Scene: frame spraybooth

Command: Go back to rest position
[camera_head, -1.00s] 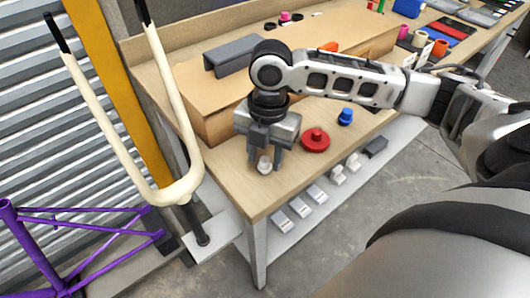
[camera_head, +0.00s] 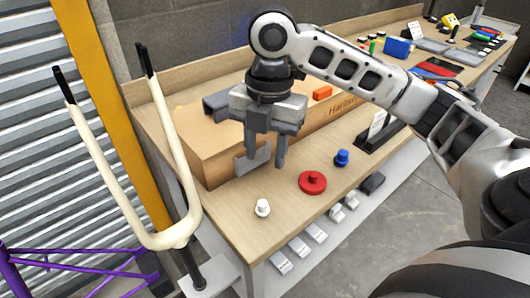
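My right gripper (camera_head: 266,152) hangs above the workbench (camera_head: 235,225) with its fingers pointing down, apart and empty. A small white plug (camera_head: 262,208) stands on the bench top near the front left corner, below the gripper and clear of its fingers. A red round knob (camera_head: 312,182) and a blue knob (camera_head: 342,158) lie to its right. My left gripper is not in view.
A long cardboard box (camera_head: 215,160) lies on the bench behind the gripper. A grey flat piece (camera_head: 252,161) shows behind its fingers. A cream fork (camera_head: 178,160) stands at the left, above a purple frame (camera_head: 75,262). White boxes (camera_head: 299,246) lie on the lower shelf.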

